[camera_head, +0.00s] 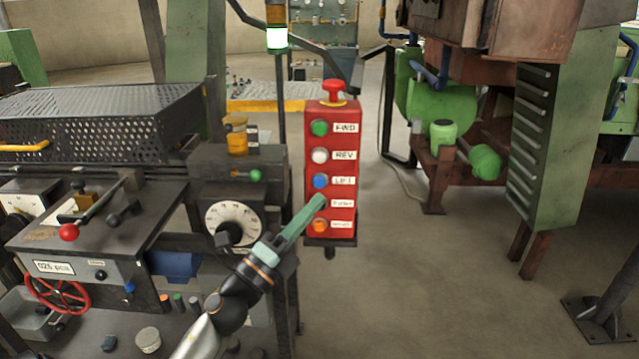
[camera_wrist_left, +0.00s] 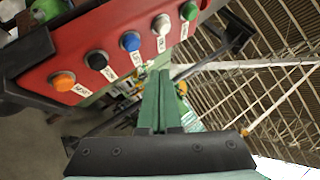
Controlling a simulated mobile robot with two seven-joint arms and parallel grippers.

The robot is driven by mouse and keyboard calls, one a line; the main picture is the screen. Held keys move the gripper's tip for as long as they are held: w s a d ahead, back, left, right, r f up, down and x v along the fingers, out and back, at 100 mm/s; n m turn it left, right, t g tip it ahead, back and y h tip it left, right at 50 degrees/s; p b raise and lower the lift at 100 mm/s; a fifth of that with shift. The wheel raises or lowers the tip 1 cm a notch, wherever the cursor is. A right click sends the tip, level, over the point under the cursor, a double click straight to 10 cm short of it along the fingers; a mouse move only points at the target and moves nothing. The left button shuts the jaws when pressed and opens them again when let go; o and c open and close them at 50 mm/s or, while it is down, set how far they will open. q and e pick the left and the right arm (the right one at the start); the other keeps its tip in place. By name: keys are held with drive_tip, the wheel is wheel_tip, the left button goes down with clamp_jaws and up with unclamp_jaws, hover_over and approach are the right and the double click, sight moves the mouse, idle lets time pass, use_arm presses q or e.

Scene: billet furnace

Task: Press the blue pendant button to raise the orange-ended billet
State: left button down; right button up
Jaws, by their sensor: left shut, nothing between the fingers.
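The red pendant box (camera_head: 343,112) hangs upright in the middle of the head view. Its column of buttons runs green, white, blue, a covered one, then orange, with white labels. The blue button (camera_head: 320,181) is labelled LIFT and also shows in the left wrist view (camera_wrist_left: 130,41). My left gripper (camera_head: 319,198) is shut and empty. In the head view its green fingertips overlap the pendant just below the blue button, covering the button beside the PUMP label. That black button (camera_wrist_left: 97,59) shows in the left wrist view, where the fingers (camera_wrist_left: 161,78) appear apart from the buttons. I cannot identify the billet.
A red mushroom knob (camera_head: 333,88) tops the pendant. A machine with a dial (camera_head: 232,222) and a perforated guard (camera_head: 110,122) stands left. Small coloured pegs (camera_head: 165,298) stand below it. A green machine column (camera_head: 550,150) is at right. Floor between is clear.

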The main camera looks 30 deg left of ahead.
sight(320, 182)
use_arm(q)
drive_tip(key=shift+w+a, duration=0.45)
drive_tip(key=shift+w, duration=0.25)
drive_tip(key=shift+w+a, duration=0.45)
drive_tip(key=shift+w, duration=0.25)
idle(1.0)
drive_tip(key=shift+w+a, duration=0.2)
drive_tip(key=shift+w, duration=0.2)
